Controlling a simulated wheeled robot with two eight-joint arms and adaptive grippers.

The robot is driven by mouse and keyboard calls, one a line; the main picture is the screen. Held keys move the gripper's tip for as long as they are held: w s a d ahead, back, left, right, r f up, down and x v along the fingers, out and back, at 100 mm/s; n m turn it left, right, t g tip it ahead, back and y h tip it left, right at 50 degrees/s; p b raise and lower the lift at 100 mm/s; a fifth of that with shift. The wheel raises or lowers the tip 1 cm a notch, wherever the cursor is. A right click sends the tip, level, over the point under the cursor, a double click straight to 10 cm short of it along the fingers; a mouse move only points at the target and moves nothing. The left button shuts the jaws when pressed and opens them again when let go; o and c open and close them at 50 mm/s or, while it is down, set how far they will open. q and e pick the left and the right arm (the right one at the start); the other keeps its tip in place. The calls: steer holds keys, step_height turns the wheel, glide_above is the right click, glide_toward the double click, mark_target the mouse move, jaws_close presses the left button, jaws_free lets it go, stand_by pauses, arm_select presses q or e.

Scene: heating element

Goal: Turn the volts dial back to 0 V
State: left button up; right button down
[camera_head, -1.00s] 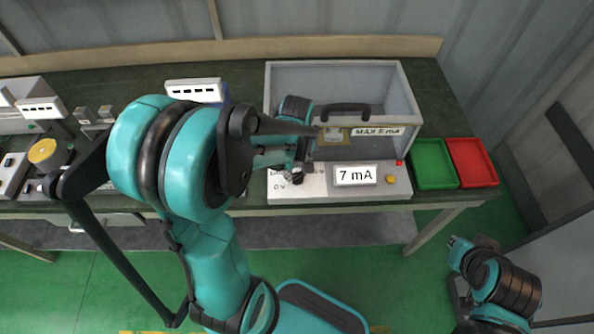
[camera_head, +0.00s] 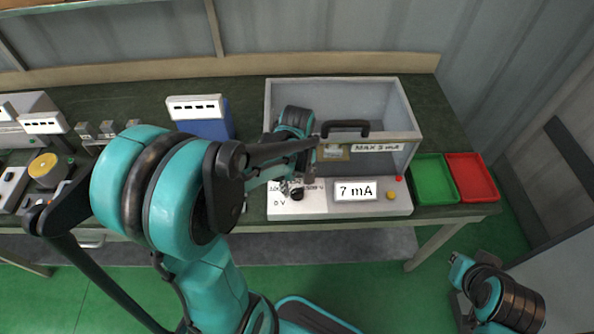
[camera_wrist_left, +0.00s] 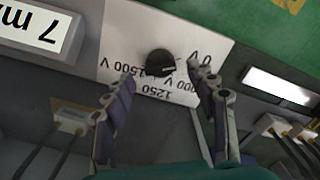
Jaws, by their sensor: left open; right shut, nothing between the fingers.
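The volts dial is a round black knob (camera_wrist_left: 160,63) on a white front panel (camera_wrist_left: 205,28). Upside-down labels around it include 0 V, 1250 and 1500 V; its exact setting is hard to read. In the head view the dial (camera_head: 297,194) shows just beside my left gripper (camera_head: 290,184). In the wrist view the left gripper (camera_wrist_left: 165,90) is open, its fingertips on either side and just short of the dial, with nothing held. The display (camera_head: 356,190) reads 7 mA. My right gripper (camera_head: 458,260) is shut and empty, low at the right, away from the bench.
A grey box (camera_head: 408,120) with a black handle (camera_head: 345,128) and a MAX mA label stands behind the panel. Green (camera_head: 434,180) and red (camera_head: 470,178) trays lie to its right. A blue meter (camera_head: 205,128) and other devices stand left. Cable sockets (camera_wrist_left: 72,120) flank the left gripper.

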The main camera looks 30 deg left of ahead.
mark_target(297, 191)
arm_select(q)
step_height(297, 191, up, 10)
stand_by(0.3)
stand_by(0.4)
steer(key=s+d+m+t, duration=0.6)
steer(key=d+m+t, duration=0.1)
steer(key=m, duration=0.5)
steer(key=shift+r, duration=0.25)
steer(key=shift+d, duration=0.1)
steer(key=shift+c, duration=0.3)
